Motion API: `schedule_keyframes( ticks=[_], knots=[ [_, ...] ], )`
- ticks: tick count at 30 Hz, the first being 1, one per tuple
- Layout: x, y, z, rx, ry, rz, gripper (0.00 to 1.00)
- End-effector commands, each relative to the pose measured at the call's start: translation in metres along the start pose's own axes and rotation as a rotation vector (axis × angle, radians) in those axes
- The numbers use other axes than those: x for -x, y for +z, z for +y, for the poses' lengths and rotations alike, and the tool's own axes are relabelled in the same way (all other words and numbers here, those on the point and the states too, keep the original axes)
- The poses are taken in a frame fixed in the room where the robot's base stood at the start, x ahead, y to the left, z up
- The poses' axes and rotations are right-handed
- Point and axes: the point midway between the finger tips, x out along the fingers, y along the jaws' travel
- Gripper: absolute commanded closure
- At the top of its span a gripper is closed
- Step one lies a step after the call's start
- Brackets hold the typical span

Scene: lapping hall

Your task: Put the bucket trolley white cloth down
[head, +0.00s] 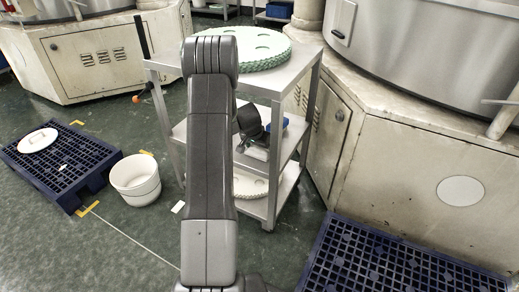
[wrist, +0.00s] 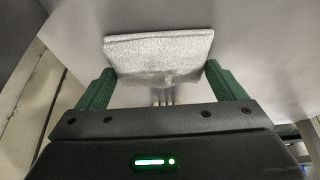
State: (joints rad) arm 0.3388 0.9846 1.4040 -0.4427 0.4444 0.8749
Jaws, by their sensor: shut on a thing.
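The white cloth (wrist: 160,50) looks like a folded, greyish-white textured pad in the wrist view. It spans between the two green fingers of my gripper (wrist: 160,80), which is shut on it. A plain pale grey surface lies behind the cloth; I cannot tell whether the cloth touches it. In the head view my arm reaches to a grey metal trolley (head: 272,92) with shelves, and its dark wrist part is at the middle shelf. The cloth and fingertips cannot be made out clearly there.
Pale green toothed discs (head: 262,50) are stacked on the trolley's top. A whitish toothed disc (head: 250,187) lies on its bottom shelf. A white bucket (head: 136,180) stands on the floor at left, beside a blue pallet (head: 75,172). Another blue pallet (head: 385,262) is front right. Machines stand behind.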

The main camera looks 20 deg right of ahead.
Motion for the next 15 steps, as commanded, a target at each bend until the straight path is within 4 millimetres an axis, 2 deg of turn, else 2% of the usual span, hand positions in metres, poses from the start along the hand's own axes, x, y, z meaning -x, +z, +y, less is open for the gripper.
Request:
schedule_keyframes(
  ticks=[10,11,12,15],
  knots=[
    [-0.0027,0.0009,-0.0001,-0.001,-0.001,0.001,0.28],
    [-0.0024,0.0008,-0.0001,-0.001,-0.001,0.001,0.08],
    [-0.0013,0.0004,-0.0001,-0.001,-0.001,0.001,0.0],
    [-0.0012,0.0004,-0.0002,-0.001,-0.001,0.001,0.0]
  ],
)
